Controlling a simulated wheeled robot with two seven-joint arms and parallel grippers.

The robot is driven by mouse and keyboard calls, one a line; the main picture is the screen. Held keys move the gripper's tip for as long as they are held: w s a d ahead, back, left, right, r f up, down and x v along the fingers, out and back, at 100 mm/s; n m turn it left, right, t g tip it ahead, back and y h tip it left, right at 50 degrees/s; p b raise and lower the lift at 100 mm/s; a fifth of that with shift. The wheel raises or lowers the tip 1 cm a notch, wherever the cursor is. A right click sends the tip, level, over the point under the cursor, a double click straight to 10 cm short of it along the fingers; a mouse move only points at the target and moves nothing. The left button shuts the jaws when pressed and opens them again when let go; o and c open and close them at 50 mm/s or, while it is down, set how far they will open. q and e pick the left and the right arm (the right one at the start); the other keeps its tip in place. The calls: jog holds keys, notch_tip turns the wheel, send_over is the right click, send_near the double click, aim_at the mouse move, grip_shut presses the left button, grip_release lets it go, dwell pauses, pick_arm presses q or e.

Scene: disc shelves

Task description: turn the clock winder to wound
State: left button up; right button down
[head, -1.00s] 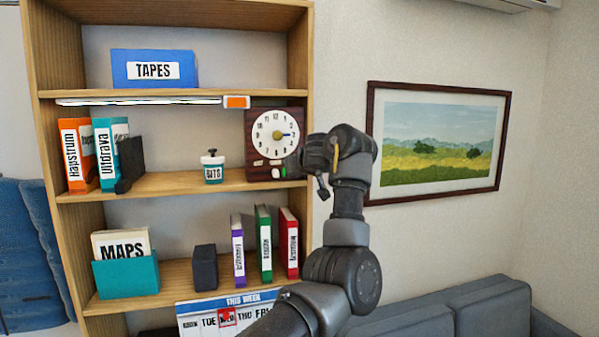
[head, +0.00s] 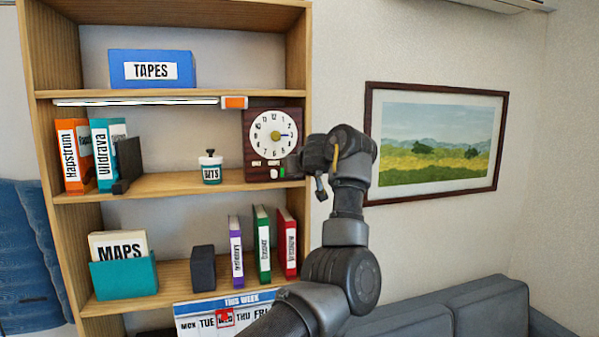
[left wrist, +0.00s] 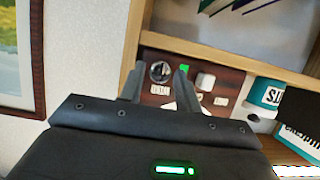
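A dark brown clock (head: 251,148) with a round white dial and yellow centre stands at the right end of the middle shelf. In the left wrist view, seen upside down, its panel (left wrist: 233,80) carries a round dark-and-silver knob (left wrist: 160,72), seemingly the winder, with a small unreadable label. Beside it are a green spot (left wrist: 184,68) and a white knob (left wrist: 206,82). My left gripper (left wrist: 158,76) is open, its fingers apart on either side of the knob in that view; I cannot tell whether they touch it. In the head view the gripper hides the clock's lower right corner.
A jar labelled BITS (head: 211,168) stands left of the clock. The shelf board (head: 180,186) runs below, and an orange-ended light strip (head: 235,102) is above. A framed picture (head: 437,190) hangs on the right wall. Books (head: 262,245) stand on the lower shelf.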

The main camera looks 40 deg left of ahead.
pick_arm(q)
jog(key=b+v, duration=0.5)
jog(key=v, duration=0.5)
jog(key=shift+s+d, duration=0.25)
jog(key=shift+d, duration=0.05)
jog(key=shift+r, duration=0.1)
